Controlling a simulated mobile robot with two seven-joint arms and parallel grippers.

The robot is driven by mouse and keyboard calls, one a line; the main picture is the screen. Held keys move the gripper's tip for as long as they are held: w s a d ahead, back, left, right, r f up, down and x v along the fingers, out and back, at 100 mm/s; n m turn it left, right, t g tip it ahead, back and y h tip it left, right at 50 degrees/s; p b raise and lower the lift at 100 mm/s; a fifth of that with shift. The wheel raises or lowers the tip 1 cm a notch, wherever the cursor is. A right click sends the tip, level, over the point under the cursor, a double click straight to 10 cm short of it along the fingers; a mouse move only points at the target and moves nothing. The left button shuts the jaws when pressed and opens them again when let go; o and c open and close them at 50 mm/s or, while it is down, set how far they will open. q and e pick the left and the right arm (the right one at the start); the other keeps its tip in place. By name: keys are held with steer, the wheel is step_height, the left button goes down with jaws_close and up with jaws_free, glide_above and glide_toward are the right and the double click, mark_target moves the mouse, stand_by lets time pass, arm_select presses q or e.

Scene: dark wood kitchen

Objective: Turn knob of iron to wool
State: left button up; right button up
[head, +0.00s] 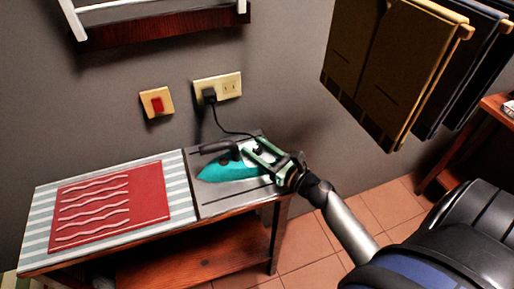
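The iron (228,170) is teal with a dark handle. It lies on the grey metal plate (208,202) at the right end of the ironing table, its tip pointing left. My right gripper (255,152) is at the iron's rear end, coming in from the right. Its two green fingers are spread apart, with a small dark part of the iron between them. I cannot tell whether they touch it. The knob's setting is too small to read and is partly hidden by the gripper. My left gripper is not in view.
A black cord runs from the iron to a plug in the wall outlet (230,86). A red switch (157,103) is beside it. A red cloth (112,204) lies on the striped board (178,180). Brown and dark cloths (390,65) hang at upper right. A wooden shelf (185,262) is below.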

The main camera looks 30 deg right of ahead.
jaws_close()
stand_by(0.3)
steer(key=shift+r+m+h, duration=0.1)
steer(key=shift+m+h, duration=0.6)
steer(key=shift+h, duration=0.2)
steer(key=shift+m+h, duration=0.5)
steer(key=shift+h, duration=0.4)
steer(key=shift+o, duration=1.3)
jaws_free()
steer(key=shift+s, duration=0.1)
